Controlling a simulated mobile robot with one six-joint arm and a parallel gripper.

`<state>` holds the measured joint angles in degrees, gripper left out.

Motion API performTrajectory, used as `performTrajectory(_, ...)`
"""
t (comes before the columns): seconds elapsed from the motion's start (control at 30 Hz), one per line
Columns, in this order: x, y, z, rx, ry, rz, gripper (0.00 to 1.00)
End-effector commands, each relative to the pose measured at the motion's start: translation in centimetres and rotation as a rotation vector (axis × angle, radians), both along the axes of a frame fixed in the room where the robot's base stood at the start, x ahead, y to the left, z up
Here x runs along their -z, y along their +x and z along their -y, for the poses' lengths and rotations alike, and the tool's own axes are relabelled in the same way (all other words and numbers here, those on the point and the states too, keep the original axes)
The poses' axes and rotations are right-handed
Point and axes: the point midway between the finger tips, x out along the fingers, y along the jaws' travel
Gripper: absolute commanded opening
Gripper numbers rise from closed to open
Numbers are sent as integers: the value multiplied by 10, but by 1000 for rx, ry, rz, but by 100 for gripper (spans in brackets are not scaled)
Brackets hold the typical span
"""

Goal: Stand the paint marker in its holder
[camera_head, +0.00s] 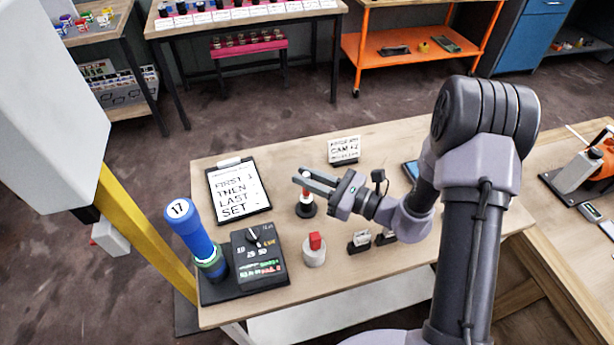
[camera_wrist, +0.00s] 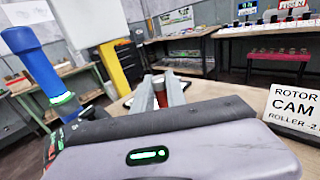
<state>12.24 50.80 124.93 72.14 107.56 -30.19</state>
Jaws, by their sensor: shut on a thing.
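The paint marker (camera_head: 306,194), white with a red band, is upright between the fingertips of my gripper (camera_head: 304,177). My gripper is shut on it near its white top. A round black base (camera_head: 306,210), which looks like the holder, is directly below the marker on the table. The marker's lower end appears to meet this base, but I cannot tell how deep it sits.
A clipboard (camera_head: 239,190) lies left of my gripper. A blue post (camera_head: 192,236) and a black dial box (camera_head: 259,256) stand at the front left. A pale cylinder with a red top (camera_head: 315,250) is in front. A CAM sign (camera_head: 344,149) stands behind.

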Motion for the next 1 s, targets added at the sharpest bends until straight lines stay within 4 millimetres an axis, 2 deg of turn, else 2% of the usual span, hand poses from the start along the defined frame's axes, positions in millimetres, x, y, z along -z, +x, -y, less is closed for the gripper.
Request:
performTrajectory(0.03,1,0,0,0,0,0,0)
performTrajectory(0.07,1,0,0,0,0,0,23)
performTrajectory(0.17,0,0,0,0,0,0,42)
performTrajectory(0.67,0,-2,5,2,0,-1,42)
performTrajectory(0.77,-1,-9,20,6,0,-2,42)
performTrajectory(1.0,-3,-44,83,8,1,-2,42)
